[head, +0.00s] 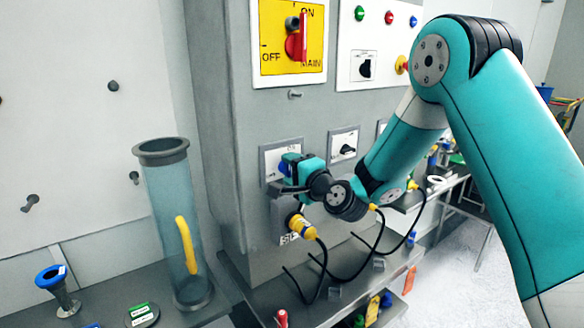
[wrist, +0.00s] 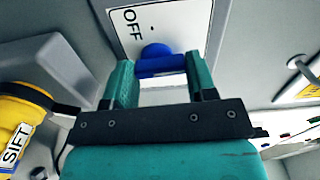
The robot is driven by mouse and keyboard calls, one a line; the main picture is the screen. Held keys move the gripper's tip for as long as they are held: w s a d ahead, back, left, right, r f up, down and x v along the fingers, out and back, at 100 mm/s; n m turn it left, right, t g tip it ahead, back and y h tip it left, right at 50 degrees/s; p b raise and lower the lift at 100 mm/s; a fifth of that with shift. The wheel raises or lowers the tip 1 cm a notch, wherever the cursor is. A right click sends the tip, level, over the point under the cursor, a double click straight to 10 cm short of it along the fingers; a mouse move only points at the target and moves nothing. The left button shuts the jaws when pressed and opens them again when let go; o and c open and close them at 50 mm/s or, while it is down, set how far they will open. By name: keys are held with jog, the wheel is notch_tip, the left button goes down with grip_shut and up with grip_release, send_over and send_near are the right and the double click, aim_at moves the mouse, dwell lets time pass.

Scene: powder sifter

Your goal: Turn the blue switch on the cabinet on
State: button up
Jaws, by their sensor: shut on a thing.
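The blue switch (wrist: 158,58) sits on a white plate (wrist: 185,22) marked OFF in the wrist view. My gripper (wrist: 158,82) has one teal finger on each side of the switch's blue handle and is shut on it. In the head view, my gripper (head: 288,172) reaches the plate (head: 270,158) on the cabinet front (head: 225,110). A little blue of the switch (head: 282,169) shows there, mostly hidden by the fingers. Which mark the handle points at I cannot tell.
Above is a yellow MAIN panel (head: 274,62) with a red handle (head: 297,45). A yellow plug labelled SIFT (wrist: 20,125) sits close beside my gripper, with black cables below. A clear tube (head: 165,215) stands at left. More switch plates (head: 344,142) lie to the right.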

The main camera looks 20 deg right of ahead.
jog(key=shift+m, duration=0.4)
jog(key=shift+d, duration=0.1)
jog(key=o, duration=0.9)
jog(key=shift+s+f, duration=0.1)
jog(key=shift+s, duration=0.05)
jog(key=b+v, duration=1.6)
jog(key=v, duration=0.1)
